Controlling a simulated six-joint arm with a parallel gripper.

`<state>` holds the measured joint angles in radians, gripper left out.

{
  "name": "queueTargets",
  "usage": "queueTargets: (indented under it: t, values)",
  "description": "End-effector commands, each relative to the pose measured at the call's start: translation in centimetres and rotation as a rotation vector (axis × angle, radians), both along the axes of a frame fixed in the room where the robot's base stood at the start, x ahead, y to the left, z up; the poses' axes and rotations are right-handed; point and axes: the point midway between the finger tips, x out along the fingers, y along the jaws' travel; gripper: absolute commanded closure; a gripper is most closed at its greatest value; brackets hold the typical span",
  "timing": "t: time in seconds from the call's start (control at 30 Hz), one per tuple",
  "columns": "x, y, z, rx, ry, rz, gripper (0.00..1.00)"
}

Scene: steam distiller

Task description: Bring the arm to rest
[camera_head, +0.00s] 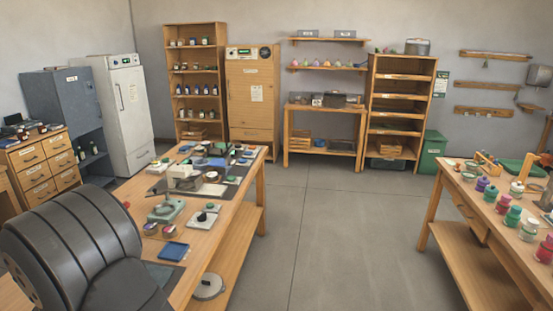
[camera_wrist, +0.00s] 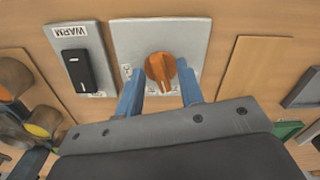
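My gripper (camera_wrist: 160,78) shows in the wrist view with its two blue fingers apart, so it is open. The fingertips lie to the left and right of an orange knob (camera_wrist: 160,68), with a visible gap on each side. The knob sits on a light grey plate (camera_wrist: 197,38) on a wooden surface. I cannot tell how far the fingertips are from the plate. In the head view my gripper is not visible; a large dark part of my arm fills the lower left and hides part of the workbench.
Beside the knob is a panel with a black switch (camera_wrist: 78,70) and a "WARM" label (camera_wrist: 70,31). In the head view, the left workbench (camera_head: 236,205) carries several small items. A right table (camera_head: 455,203) holds colourful bottles. The floor (camera_head: 335,235) between them is clear.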

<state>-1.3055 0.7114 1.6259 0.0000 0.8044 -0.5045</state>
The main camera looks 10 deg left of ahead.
Motion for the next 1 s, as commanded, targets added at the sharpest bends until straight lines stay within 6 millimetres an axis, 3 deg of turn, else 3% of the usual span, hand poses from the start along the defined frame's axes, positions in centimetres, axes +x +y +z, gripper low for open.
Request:
queueTargets:
  t: [0.27, 1.0]
  values:
    - [0.0, 0.1, 2.5, 0.004, -0.001, 0.023, 0.65]
    - [0.0, 0.1, 17.2, 0.004, -0.001, 0.023, 0.65]
